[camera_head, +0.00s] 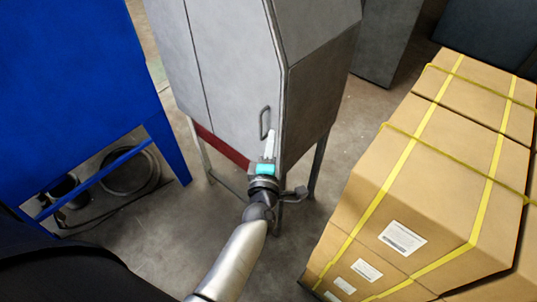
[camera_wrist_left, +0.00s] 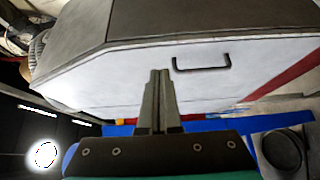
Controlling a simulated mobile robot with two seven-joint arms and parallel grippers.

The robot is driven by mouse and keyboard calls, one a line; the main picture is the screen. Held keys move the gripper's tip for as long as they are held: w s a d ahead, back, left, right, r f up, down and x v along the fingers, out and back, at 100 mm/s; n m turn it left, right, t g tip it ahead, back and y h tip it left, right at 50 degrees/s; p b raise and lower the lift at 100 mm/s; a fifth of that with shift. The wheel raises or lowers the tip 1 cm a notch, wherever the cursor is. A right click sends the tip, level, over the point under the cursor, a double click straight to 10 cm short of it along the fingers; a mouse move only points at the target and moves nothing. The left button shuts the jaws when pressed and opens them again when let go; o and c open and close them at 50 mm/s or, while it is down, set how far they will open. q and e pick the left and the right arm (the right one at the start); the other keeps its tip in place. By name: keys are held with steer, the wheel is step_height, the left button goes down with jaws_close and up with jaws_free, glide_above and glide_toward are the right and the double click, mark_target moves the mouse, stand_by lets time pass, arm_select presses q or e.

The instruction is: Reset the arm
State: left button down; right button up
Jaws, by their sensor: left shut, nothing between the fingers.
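My left gripper (camera_head: 270,135) is in front of the grey metal cabinet (camera_head: 235,70), with its fingers beside the cabinet's door handle (camera_head: 264,123). In the left wrist view the two fingers of my left gripper (camera_wrist_left: 160,73) are together, with nothing between them. The dark handle (camera_wrist_left: 202,63) stands apart from the fingertips there, on the pale door of the cabinet (camera_wrist_left: 110,65). The door looks closed. My left arm reaches up from the bottom of the head view. My right gripper is in neither view.
Cardboard boxes (camera_head: 375,190) with yellow straps are stacked at the right. A blue panel structure (camera_head: 75,90) stands at the left, with round dark parts (camera_head: 125,172) on the floor below it. Bare concrete floor (camera_head: 335,165) lies between the cabinet and the boxes.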

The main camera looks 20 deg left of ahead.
arm_select(q)
steer(key=v, duration=0.6)
steer(key=s+d+f+m+g+h+b, duration=0.2)
steer(key=s+f+m+b, duration=0.25)
steer(key=f, duration=0.75)
steer(key=s+d+f+m+g+h+b, duration=0.25)
steer(key=f+m, duration=0.25)
steer(key=f, duration=0.7)
steer(key=s+d+f+m+g+h+b, duration=0.2)
steer(key=s+f+m+b, duration=0.2)
steer(key=f, duration=0.7)
steer(key=s+a+f+m+g+b, duration=0.3)
steer(key=s+f+m+g+b, duration=0.2)
steer(key=s+f, duration=0.7)
steer(key=s+a+f+m+g+b, duration=0.4)
steer(key=s+f+m+b, duration=0.1)
steer(key=s+f, duration=0.7)
steer(key=shift+s+a+g+y, duration=0.2)
steer(key=shift+s+g+y, duration=0.2)
steer(key=shift+s, duration=0.8)
steer(key=shift+f+m, duration=0.1)
steer(key=shift+m, duration=0.15)
